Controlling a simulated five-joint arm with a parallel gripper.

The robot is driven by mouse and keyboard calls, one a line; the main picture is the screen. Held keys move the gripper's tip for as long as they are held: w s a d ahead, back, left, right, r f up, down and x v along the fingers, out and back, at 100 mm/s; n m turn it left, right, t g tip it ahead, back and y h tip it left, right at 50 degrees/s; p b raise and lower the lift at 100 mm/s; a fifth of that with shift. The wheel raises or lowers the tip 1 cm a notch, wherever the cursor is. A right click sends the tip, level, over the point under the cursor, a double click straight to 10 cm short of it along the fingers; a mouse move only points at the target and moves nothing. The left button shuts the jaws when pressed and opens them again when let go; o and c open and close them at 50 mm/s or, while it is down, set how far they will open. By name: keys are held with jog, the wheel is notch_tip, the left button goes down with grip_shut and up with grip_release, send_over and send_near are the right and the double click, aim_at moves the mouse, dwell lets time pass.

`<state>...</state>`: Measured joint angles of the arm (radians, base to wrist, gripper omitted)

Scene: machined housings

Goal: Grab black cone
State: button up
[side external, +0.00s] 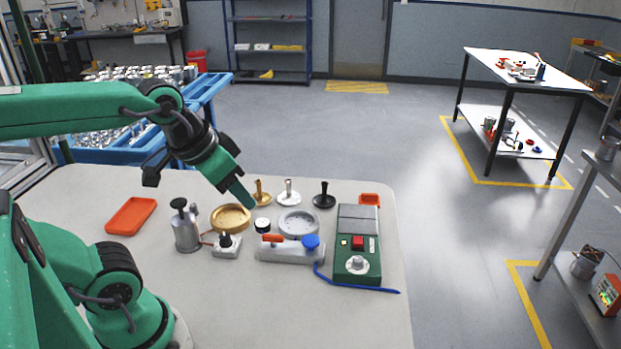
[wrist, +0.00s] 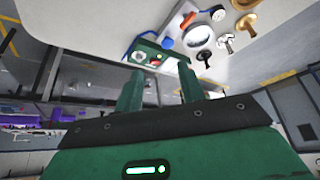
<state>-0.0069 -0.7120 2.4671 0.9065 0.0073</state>
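The black cone (side external: 323,196) stands on its flared base on the table, at the right end of a row of three, beside a silver cone (side external: 288,192) and a gold cone (side external: 260,193). In the wrist view the black cone (wrist: 204,58) shows beyond the right finger, near the silver cone (wrist: 227,43) and gold cone (wrist: 246,22). My gripper (side external: 247,202) is above the table, left of the black cone and apart from it. In the wrist view my gripper's (wrist: 160,76) two green fingers are spread with nothing held between them.
An orange tray (side external: 131,216) lies left. The near table area is clear.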

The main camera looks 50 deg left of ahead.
jog(key=w+a+r+g, duration=0.1)
jog(key=w+a+r, duration=0.15)
jog(key=w, duration=0.75)
jog(key=g, duration=0.4)
send_over(325, 183)
notch_tip(325, 183, down, 18)
jog(key=shift+s+r, duration=0.15)
jog(key=shift+r, duration=0.05)
jog(key=shift+w+a+f, duration=0.2)
jog(key=shift+f, duration=0.3)
jog(key=shift+d+f, duration=0.15)
jog(key=shift+f, duration=3.75)
grip_shut()
